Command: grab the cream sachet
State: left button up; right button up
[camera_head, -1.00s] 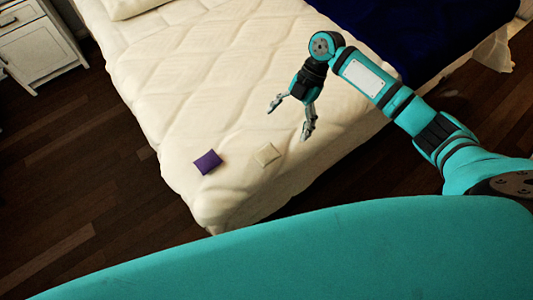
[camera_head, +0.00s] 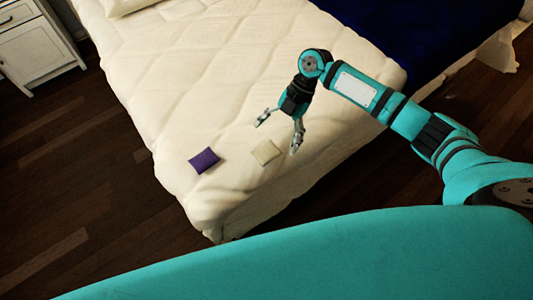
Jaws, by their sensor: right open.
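The cream sachet (camera_head: 265,152) lies flat on the cream quilted bed (camera_head: 180,75), near the corner closest to me. It is small, square and close in colour to the quilt. My right gripper (camera_head: 279,138) is open and empty, its fingers spread and pointing down towards the sachet. In the picture one fingertip is up and left of the sachet and the other is just right of it. I cannot tell the exact height of the fingertips above the bed. My left gripper is not in view.
A purple sachet (camera_head: 204,160) lies on the bed left of the cream one. A dark blue cover (camera_head: 400,35) lies over the bed's far right part. A white cabinet (camera_head: 35,45) stands at the upper left on the dark wooden floor (camera_head: 70,180).

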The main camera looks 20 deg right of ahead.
aim_at(270, 151)
jog(key=x, duration=0.1)
jog(key=b+x, duration=0.1)
jog(key=x, duration=0.1)
jog(key=b+x, duration=0.1)
jog(key=x, duration=0.1)
jog(key=shift+s, duration=0.25)
jog(key=c, duration=1.1)
jog(key=shift+c, duration=0.2)
